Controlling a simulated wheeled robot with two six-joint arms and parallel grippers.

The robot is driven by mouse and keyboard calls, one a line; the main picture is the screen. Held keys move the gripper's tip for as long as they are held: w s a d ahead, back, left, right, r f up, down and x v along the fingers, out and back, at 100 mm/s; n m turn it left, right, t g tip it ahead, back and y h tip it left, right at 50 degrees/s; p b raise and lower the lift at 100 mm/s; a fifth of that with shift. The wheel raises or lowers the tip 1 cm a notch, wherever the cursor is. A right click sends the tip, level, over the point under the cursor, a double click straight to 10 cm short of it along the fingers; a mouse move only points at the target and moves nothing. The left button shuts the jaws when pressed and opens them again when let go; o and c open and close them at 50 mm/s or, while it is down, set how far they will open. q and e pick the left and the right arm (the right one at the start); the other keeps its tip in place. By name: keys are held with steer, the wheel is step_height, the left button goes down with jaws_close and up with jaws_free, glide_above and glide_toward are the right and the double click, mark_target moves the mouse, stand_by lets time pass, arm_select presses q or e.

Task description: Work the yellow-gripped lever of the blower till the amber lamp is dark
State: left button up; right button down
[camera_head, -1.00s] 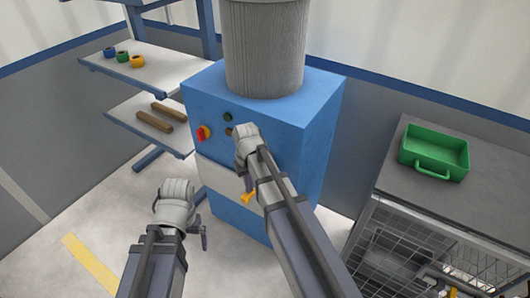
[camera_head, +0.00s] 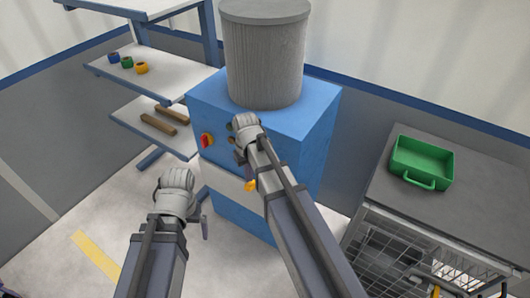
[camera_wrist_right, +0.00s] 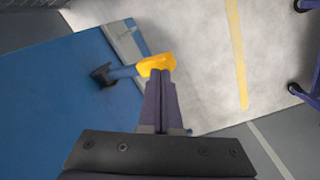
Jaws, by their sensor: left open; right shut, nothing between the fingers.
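The blower is a blue cabinet (camera_head: 312,125) with a grey drum on top.
A red-and-yellow knob (camera_head: 207,140) sits on the front panel. A shelf (camera_head: 155,72) with tape rolls and wooden bars stands at the left. A green tray (camera_head: 421,163) rests on a grey bench (camera_head: 480,205) at the right, above a wire cage. The floor at left is clear.

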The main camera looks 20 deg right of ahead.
step_height(320, 180, up, 5)
steer(key=p, duration=0.5)
steer(key=shift+r, duration=0.1)
arm_select(q)
step_height(320, 180, up, 5)
